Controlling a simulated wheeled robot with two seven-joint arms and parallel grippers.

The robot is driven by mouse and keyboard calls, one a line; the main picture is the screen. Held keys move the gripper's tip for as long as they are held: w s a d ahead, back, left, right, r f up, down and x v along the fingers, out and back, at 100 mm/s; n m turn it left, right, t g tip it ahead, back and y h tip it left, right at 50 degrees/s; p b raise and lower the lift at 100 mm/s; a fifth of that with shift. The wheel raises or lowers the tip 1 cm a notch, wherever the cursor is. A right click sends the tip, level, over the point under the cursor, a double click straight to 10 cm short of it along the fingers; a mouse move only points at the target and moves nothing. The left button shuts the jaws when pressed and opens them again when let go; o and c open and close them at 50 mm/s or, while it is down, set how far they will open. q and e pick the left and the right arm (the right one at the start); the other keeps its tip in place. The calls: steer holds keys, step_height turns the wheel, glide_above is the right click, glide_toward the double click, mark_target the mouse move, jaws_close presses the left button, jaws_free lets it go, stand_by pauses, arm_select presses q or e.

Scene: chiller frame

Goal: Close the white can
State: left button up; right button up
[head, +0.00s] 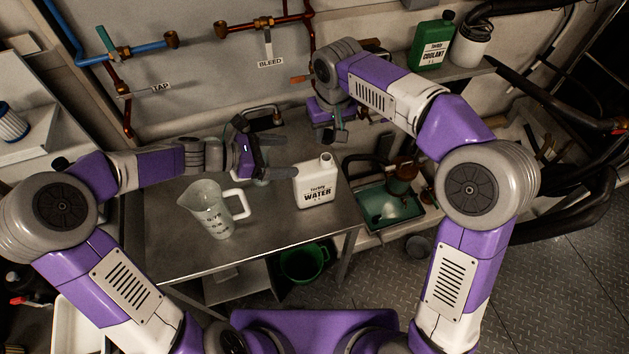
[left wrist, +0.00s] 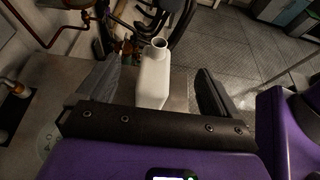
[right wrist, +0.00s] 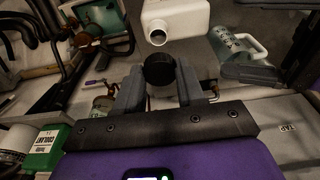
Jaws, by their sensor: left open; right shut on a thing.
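The white can (head: 317,186), labelled WATER, stands upright on the metal bench with its round mouth (left wrist: 160,43) uncovered. My left gripper (head: 270,160) is open to the left of the can. In the left wrist view the can (left wrist: 152,82) appears between the spread fingers, with no clear contact. My right gripper (head: 338,134) is behind and above the can. In the right wrist view it is shut on a black cap (right wrist: 159,70). The can (right wrist: 185,18) and its mouth show beyond the cap, apart from it.
A clear measuring jug (head: 212,208) stands on the bench (head: 255,240) left of the can. A green tray (head: 390,207) lies right of the bench, and a green bucket (head: 304,262) is below. A green coolant can (head: 431,45) stands on the back shelf. The bench front is clear.

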arm_select(q)
steer(key=shift+f, duration=0.1)
glide_toward(309, 174)
step_height(309, 174, down, 3)
steer(key=w+d, duration=0.2)
steer(key=w, duration=0.1)
steer(key=x, duration=0.8)
steer(key=shift+s+a+f, duration=0.1)
steer(key=shift+s+f, duration=0.1)
steer(key=shift+f, duration=0.05)
steer(key=shift+c, duration=0.2)
steer(key=c, duration=1.5)
steer(key=shift+o, duration=0.2)
arm_select(e)
steer(key=shift+f, duration=2.5)
